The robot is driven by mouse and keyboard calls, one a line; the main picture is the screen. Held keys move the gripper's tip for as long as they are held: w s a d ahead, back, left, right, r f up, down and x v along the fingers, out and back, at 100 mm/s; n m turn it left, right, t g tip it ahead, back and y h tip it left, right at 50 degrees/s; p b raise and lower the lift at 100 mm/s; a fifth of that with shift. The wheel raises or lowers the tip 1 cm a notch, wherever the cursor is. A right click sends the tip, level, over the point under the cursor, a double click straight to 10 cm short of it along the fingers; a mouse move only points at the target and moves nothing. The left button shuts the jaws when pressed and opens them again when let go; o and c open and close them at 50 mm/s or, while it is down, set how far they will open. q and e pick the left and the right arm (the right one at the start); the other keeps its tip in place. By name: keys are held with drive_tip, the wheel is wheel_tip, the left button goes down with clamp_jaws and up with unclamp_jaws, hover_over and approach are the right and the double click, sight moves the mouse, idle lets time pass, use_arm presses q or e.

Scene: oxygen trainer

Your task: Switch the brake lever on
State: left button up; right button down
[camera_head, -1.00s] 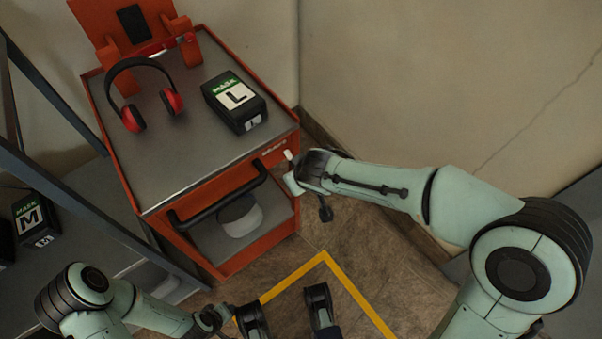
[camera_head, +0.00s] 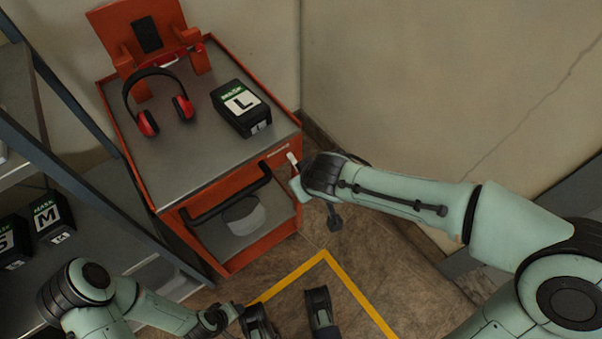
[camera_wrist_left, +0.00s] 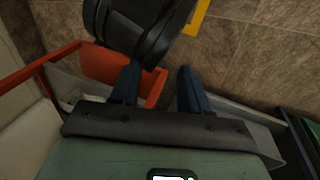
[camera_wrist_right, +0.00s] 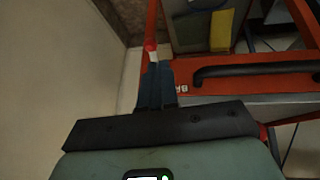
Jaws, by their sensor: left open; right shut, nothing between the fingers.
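The brake lever (camera_head: 292,158) is a small pale piece at the right front corner of the orange cart. In the right wrist view the lever (camera_wrist_right: 151,48) shows a red tip and a white part just beyond my fingertips, beside the partly covered brake label (camera_wrist_right: 181,90). My right gripper (camera_wrist_right: 157,66) is shut and empty, its tips at or very near the lever; I cannot tell whether they touch. In the head view its fingers are hidden behind the wrist. My left gripper (camera_wrist_left: 158,78) is open and empty, low in front of the cart.
The cart (camera_head: 168,185) has a black handle (camera_head: 215,200) and carries a red-and-black headset (camera_head: 152,78) and a mask box L (camera_head: 240,108). A shelf with mask boxes (camera_head: 50,220) stands left. A wall (camera_head: 440,80) rises behind my right arm.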

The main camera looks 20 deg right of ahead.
use_arm(q)
drive_tip(key=shift+s+d+r, duration=0.25)
drive_tip(key=shift+s+r, duration=0.15)
drive_tip(key=shift+s, duration=0.2)
use_arm(e)
drive_tip(key=shift+s+d+r, duration=0.1)
drive_tip(key=shift+s+r, duration=1.05)
drive_tip(key=shift+s, duration=0.2)
drive_tip(key=shift+f, duration=0.1)
